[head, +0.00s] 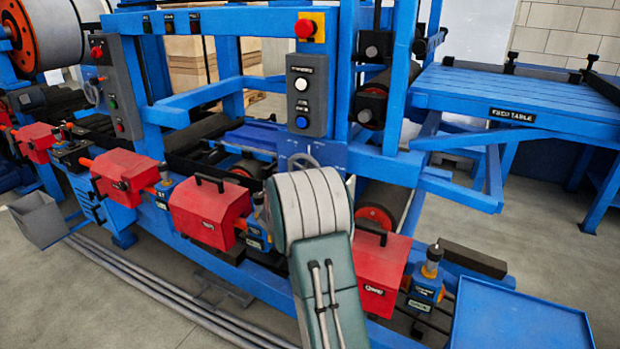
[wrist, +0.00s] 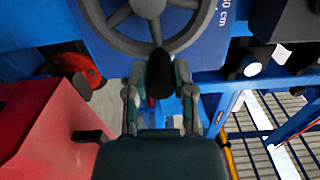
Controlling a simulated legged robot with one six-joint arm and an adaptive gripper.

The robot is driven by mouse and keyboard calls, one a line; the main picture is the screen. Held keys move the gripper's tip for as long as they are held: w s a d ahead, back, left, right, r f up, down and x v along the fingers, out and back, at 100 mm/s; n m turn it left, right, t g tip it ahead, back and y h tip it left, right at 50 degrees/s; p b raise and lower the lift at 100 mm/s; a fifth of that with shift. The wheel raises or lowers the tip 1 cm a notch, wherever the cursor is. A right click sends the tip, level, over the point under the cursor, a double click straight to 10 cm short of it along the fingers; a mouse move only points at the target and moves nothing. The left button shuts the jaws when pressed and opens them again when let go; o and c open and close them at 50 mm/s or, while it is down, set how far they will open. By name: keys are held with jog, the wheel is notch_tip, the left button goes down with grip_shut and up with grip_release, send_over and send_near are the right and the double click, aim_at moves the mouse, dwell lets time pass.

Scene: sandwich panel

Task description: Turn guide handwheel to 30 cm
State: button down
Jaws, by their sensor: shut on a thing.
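The grey guide handwheel (wrist: 196,28) fills the top of the wrist view, its upper part cut off by the frame. A dark handle knob (wrist: 160,75) stands at its lower rim. My gripper (wrist: 160,90) has one finger on each side of this knob and is shut on it. A white mark ending in "0 cm" (wrist: 225,12) is on the blue panel right of the wheel; its first part is cut off. In the head view a small arc of the handwheel (head: 303,159) shows above my arm, which hides the rest and my gripper.
A red cover (wrist: 45,125) is close on the left in the wrist view. In the head view, a grey button box (head: 307,95) with a red stop button (head: 306,29) is above the wheel. Red guards (head: 210,211) line the blue frame. A blue feed table (head: 510,95) is at right.

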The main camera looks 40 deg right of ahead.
jog(key=shift+f+m, duration=0.55)
jog(key=shift+m, duration=0.45)
jog(key=shift+f+m, duration=0.55)
jog(key=shift+m, duration=0.45)
jog(key=shift+c, duration=2.3)
grip_release()
jog(key=shift+d, duration=0.1)
jog(key=v, duration=1.2)
jog(key=shift+f, duration=0.1)
